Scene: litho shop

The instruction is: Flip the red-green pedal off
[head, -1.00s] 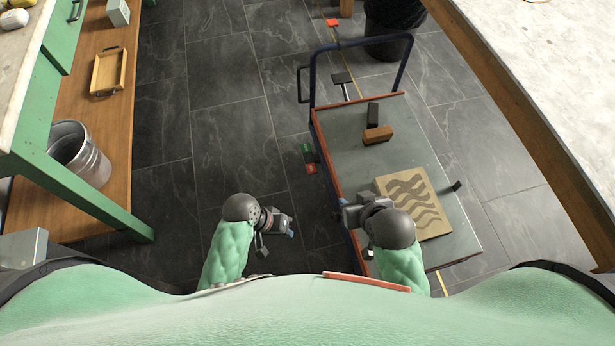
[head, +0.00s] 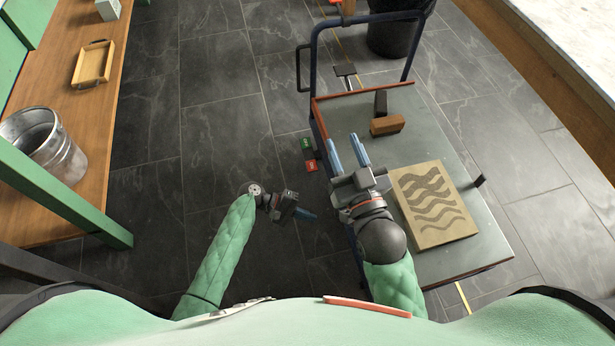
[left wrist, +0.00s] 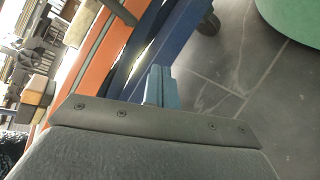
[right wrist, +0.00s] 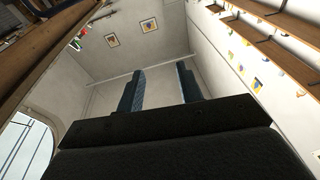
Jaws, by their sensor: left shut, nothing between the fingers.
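The red-green pedal (head: 308,156) shows in the head view low at the left side of the cart, with a green part at the far end and a red part nearer me. Both parts carry small white lettering. My left gripper (head: 308,215) is shut and empty, nearer me than the pedal and apart from it. Its closed blue fingers also show in the left wrist view (left wrist: 158,77). My right gripper (head: 347,150) is over the cart deck, right of the pedal, with its two blue fingers apart and empty. They also show apart in the right wrist view (right wrist: 160,84).
The cart (head: 350,118) has a dark blue push handle (head: 313,70) and carries a brown block (head: 387,125), a dark block (head: 381,102) and a wavy-patterned board (head: 409,215). A metal bucket (head: 70,155) stands on the bench shelf at left. Floor left of the cart is clear.

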